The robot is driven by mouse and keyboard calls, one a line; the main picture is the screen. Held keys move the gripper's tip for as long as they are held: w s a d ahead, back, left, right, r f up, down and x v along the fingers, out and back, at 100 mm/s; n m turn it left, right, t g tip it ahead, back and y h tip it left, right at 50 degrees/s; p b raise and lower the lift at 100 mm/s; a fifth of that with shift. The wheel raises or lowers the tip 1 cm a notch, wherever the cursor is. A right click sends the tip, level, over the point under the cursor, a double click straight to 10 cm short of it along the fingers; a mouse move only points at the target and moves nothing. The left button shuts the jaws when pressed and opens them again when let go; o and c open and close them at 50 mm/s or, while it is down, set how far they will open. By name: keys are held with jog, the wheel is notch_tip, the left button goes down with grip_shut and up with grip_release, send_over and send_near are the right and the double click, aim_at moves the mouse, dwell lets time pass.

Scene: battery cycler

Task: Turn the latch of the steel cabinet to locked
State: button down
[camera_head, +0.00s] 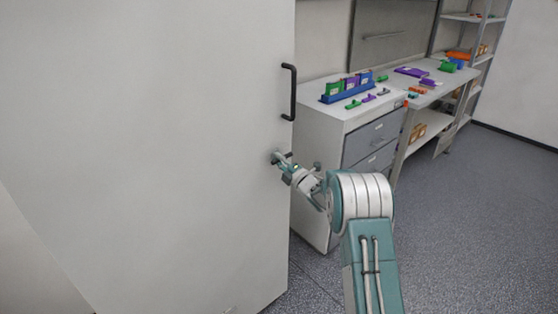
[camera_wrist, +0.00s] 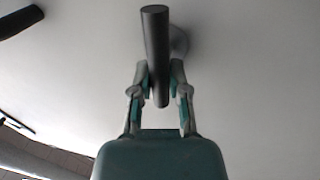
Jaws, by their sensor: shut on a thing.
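The steel cabinet (camera_head: 150,130) fills the left of the head view as a large pale grey door face. Its latch (camera_wrist: 155,45) is a dark grey bar on a round base, seen in the wrist view standing out from the pale door. My gripper (camera_wrist: 161,88) is shut on the lower part of the latch, with one finger on each side of the bar. In the head view my gripper (camera_head: 278,158) is at the door near its right edge, below the black handle (camera_head: 290,92). The latch is mostly hidden by my gripper there.
A white drawer unit (camera_head: 325,135) with a blue rack (camera_head: 345,93) on top stands right of the cabinet. A workbench (camera_head: 440,88) and shelves (camera_head: 480,60) are farther back. The grey floor (camera_head: 480,220) at the right is clear.

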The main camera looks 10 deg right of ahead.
jog(key=shift+s+a+f, duration=0.1)
jog(key=shift+f, duration=0.35)
jog(key=c, duration=0.6)
grip_release()
jog(key=shift+r, duration=0.15)
jog(key=shift+r, duration=0.1)
jog(key=v, duration=1.2)
jog(key=shift+f, duration=0.2)
